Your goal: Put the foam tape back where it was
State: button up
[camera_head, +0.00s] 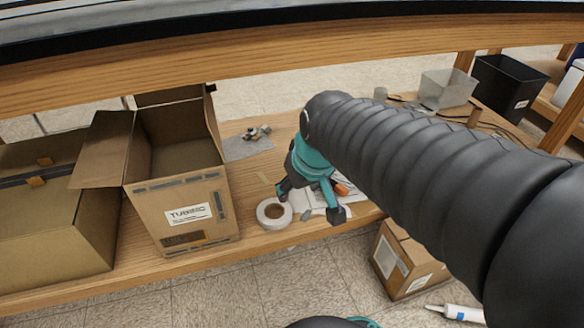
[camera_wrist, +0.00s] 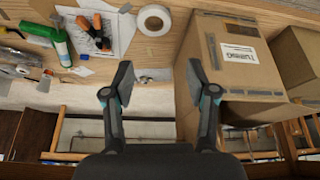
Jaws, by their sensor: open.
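The foam tape looks to be the white roll (camera_head: 274,224) lying flat on the wooden shelf near its front edge, just right of the tall open carton. It also shows at the top of the wrist view (camera_wrist: 143,22), beyond my fingertips. My gripper (camera_head: 310,203) has teal and dark fingers and hangs just right of the roll in the head view. In the wrist view my gripper (camera_wrist: 160,82) is spread wide with nothing between its fingers. The roll is apart from the fingers there. My arm hides part of the shelf.
The open carton labelled "TUBING" (camera_head: 203,190) stands left of the roll, with a wider box (camera_head: 50,225) beyond it. Papers with orange-handled tools (camera_wrist: 93,35) and a green bottle (camera_wrist: 62,45) lie on the other side. A small carton (camera_head: 405,262) sits on the floor.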

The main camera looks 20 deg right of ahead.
jog(key=s+r+m, duration=0.1)
jog(key=s, duration=0.7)
jog(key=shift+d+r+m+t+h, duration=0.2)
jog(key=shift+m+t+h, duration=0.1)
jog(key=shift+m+t, duration=0.1)
jog(key=shift+s, duration=0.1)
notch_tip(320, 180, up, 6)
jog(key=p, duration=0.5)
jog(key=shift+f+p, duration=0.15)
jog(key=shift+p, duration=0.15)
